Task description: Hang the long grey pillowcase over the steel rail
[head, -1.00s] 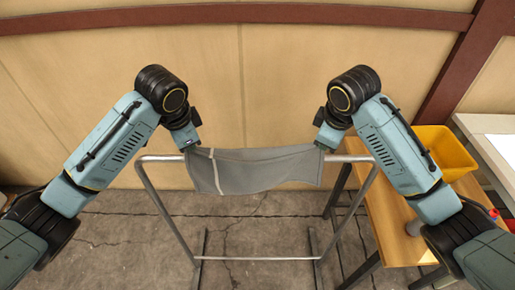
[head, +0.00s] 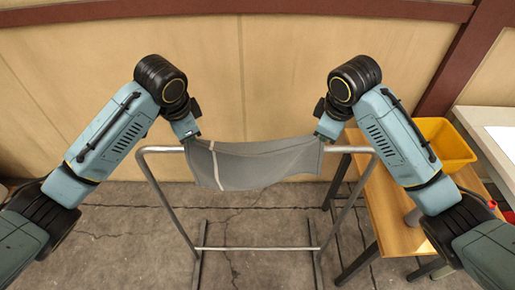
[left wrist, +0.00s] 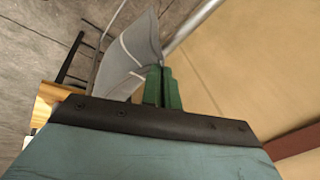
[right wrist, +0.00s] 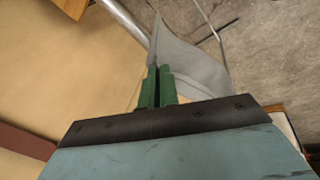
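The long grey pillowcase (head: 255,166) is stretched between my two grippers in the head view, with a pale stripe near its left end. Its middle sags and hangs in front of the steel rail's top bar (head: 165,149), hiding that bar's middle. My left gripper (head: 192,138) holds the upper left corner; in the left wrist view its green fingers (left wrist: 160,72) are closed at the cloth's edge. My right gripper (head: 322,139) holds the upper right corner; its green fingers (right wrist: 157,72) are closed at the cloth in the right wrist view. Whether the cloth touches the bar is unclear.
A wooden table (head: 393,222) stands right of the rail, with a yellow bin (head: 446,145) at its back. A pale wall (head: 290,70) rises behind the rail. The concrete floor (head: 115,235) is clear at the left.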

